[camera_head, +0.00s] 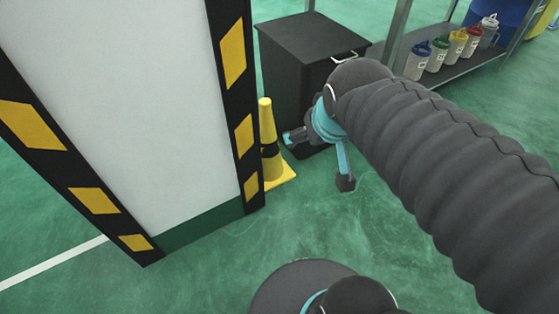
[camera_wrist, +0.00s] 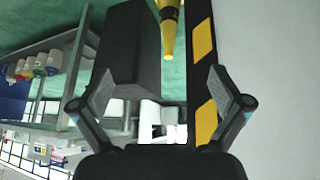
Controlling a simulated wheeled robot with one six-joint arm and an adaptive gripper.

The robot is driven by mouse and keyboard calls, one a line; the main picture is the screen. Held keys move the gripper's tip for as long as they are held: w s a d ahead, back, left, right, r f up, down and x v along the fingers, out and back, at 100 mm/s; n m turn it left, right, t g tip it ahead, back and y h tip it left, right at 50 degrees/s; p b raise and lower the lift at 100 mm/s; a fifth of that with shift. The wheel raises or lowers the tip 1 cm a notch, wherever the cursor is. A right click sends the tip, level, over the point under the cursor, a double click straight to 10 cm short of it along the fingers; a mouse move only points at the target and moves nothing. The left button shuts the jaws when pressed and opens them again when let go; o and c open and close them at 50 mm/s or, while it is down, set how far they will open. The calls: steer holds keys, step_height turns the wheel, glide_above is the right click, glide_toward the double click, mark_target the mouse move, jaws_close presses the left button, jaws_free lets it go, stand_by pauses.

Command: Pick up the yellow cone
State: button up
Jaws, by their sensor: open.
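The yellow cone (camera_head: 267,134) stands upright on the green floor, with a black band round its middle and a square yellow base. The pillar hides its left part in the head view. In the wrist view the cone (camera_wrist: 169,28) shows at the top, upside down, with its tip pointing down the picture and its base out of frame. My gripper (camera_head: 316,160) is open and empty, a little to the right of the cone in the head view. In the wrist view its two fingers (camera_wrist: 160,108) are spread wide, with the cone beyond them.
A pillar (camera_head: 150,90) with black and yellow striped edges stands close at the cone's left. A dark grey bin (camera_head: 300,60) stands just behind the cone. A metal shelf (camera_head: 465,72) with several coloured-lid jugs is at the back right. Open floor (camera_head: 215,270) lies in front.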

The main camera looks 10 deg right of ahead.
mark_target(273, 141)
steer(key=w+d+f+n+t+b, duration=0.15)
steer(key=w+f, duration=0.35)
steer(key=w, duration=0.6)
steer(key=w+d+f+n+t+b, duration=0.1)
steer(key=w+d+f+t+b, duration=0.15)
steer(key=w+f, duration=0.55)
steer(key=w+d+f+n+t+b, duration=0.1)
steer(key=w+d+f, duration=0.2)
steer(key=w, duration=1)
steer(key=w+f+n+t+y+b, duration=0.2)
steer(key=w+f+y+b, duration=0.3)
steer(key=f, duration=1)
step_height(273, 141, down, 15)
steer(key=s+a+n+t+y, duration=0.1)
steer(key=s+a+t+y, duration=0.1)
steer(key=y, duration=0.2)
steer(key=b+x, duration=0.1)
steer(key=x, duration=0.7)
steer(key=shift+w+a+f, duration=0.1)
steer(key=shift+w, duration=0.1)
steer(key=shift+b+x, duration=0.4)
steer(key=shift+x, duration=2.3)
steer(key=shift+f, duration=0.15)
steer(key=c, duration=1.3)
steer(key=shift+c, duration=0.7)
